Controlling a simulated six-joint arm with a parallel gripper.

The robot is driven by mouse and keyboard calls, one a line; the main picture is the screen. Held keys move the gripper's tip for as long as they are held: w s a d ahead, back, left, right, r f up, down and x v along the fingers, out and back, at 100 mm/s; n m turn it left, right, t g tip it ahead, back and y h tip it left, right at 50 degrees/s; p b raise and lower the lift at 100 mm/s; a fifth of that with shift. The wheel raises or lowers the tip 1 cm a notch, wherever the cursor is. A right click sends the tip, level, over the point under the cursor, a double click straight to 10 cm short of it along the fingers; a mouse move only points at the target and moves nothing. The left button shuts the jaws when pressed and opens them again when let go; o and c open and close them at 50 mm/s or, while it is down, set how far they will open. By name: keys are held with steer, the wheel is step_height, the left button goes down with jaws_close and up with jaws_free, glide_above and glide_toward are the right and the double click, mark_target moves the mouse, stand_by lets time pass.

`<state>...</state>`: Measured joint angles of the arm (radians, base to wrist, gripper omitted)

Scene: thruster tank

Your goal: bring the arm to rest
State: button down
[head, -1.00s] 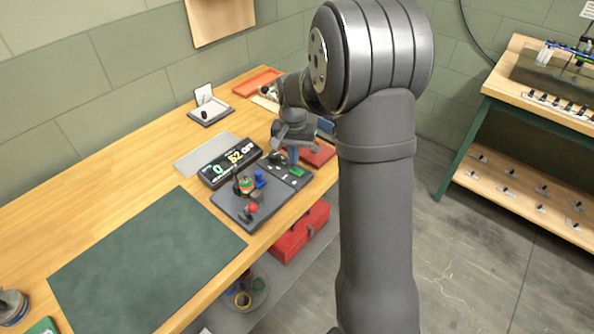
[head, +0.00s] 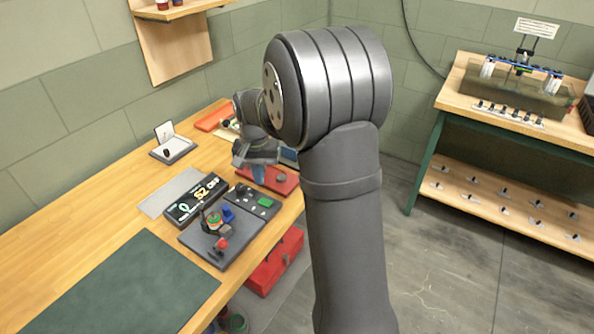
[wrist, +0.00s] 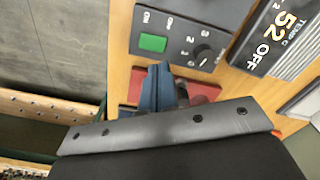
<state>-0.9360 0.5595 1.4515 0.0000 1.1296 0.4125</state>
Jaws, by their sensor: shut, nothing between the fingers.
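My gripper (head: 258,174) hangs over the far right part of the wooden bench, in front of the red plate (head: 283,182). Its blue fingers are together in the wrist view (wrist: 157,88), with nothing between them. Just beyond the fingertips in that view is a dark control panel (wrist: 172,54) with a green button (wrist: 152,43) and a knob. I cannot tell whether the fingertips touch anything. My arm covers part of the bench's far right side in the head view.
A display reading 52 (head: 197,199), a joystick board (head: 240,238), a green mat (head: 125,290) and a black stand with a white card (head: 173,149) are on the bench. A red toolbox (head: 275,262) is below. A second bench (head: 450,110) with a tank (head: 530,90) stands at right.

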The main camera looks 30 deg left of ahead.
mark_target(240, 188)
step_height(240, 188, down, 7)
steer(key=shift+r, duration=0.1)
stand_by(0.3)
steer(key=shift+r, duration=3.95)
steer(key=shift+m, duration=0.5)
steer(key=a+f, duration=0.1)
steer(key=a, duration=0.1)
steer(key=a+f, duration=0.4)
steer(key=a, duration=0.1)
steer(key=shift+s+a+f, duration=0.1)
steer(key=shift+s+f, duration=0.1)
steer(key=shift+s, duration=0.15)
